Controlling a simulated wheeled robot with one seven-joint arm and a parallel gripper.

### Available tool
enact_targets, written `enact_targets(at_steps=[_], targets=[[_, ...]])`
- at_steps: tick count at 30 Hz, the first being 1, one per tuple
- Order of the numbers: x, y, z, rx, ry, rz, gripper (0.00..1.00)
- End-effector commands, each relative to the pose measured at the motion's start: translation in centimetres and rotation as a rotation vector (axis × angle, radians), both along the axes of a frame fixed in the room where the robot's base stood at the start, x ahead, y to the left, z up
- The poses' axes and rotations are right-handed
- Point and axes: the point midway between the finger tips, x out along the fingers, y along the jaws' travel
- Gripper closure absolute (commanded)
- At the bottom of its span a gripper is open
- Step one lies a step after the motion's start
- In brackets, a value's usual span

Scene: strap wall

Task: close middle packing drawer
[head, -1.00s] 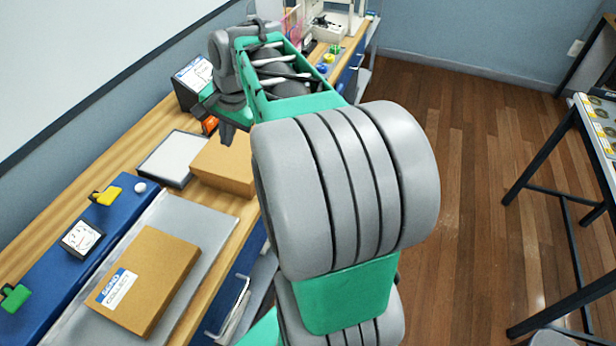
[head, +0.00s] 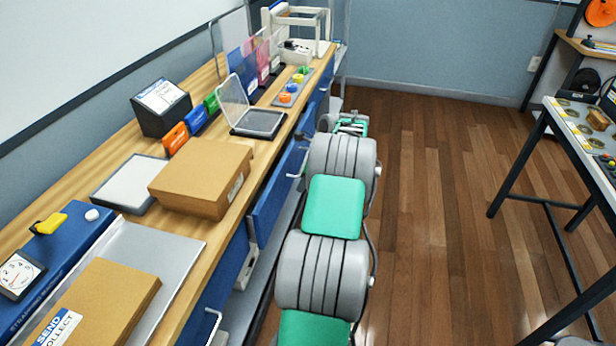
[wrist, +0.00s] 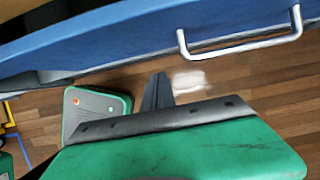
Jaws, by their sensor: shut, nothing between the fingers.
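The blue middle drawer (head: 278,196) stands partly pulled out from the bench front in the head view, with a pale handle (head: 297,164) on its face. In the wrist view the drawer's blue front (wrist: 120,38) crosses the top, and its silver bar handle (wrist: 240,44) is at the upper right. My gripper (wrist: 157,80) shows in the wrist view as dark fingers, shut and empty. It is just below the drawer front in the picture, left of the handle; I cannot tell whether it touches.
The wooden bench top (head: 120,232) carries cardboard boxes (head: 203,175), a grey scale plate (head: 130,183) and an open clear-lidded case (head: 252,112). Another drawer handle (head: 213,325) is nearer. A black-legged table (head: 545,150) stands right. The wooden floor (head: 430,180) between is clear.

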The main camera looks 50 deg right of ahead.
Motion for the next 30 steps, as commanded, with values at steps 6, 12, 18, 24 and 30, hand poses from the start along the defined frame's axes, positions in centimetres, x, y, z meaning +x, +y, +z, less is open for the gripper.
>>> enact_targets(at_steps=[6,12,18,24,30], targets=[[3.0,1.3,-1.0,-0.001,0.0,0.003,1.0],[4.1,1.8,-1.1,0.0,0.0,0.0,1.0],[4.1,1.8,-1.1,0.0,0.0,0.0,1.0],[5.1,2.2,-0.7,0.0,0.0,0.003,1.0],[8.1,3.6,-0.6,0.001,0.001,0.005,1.0]])
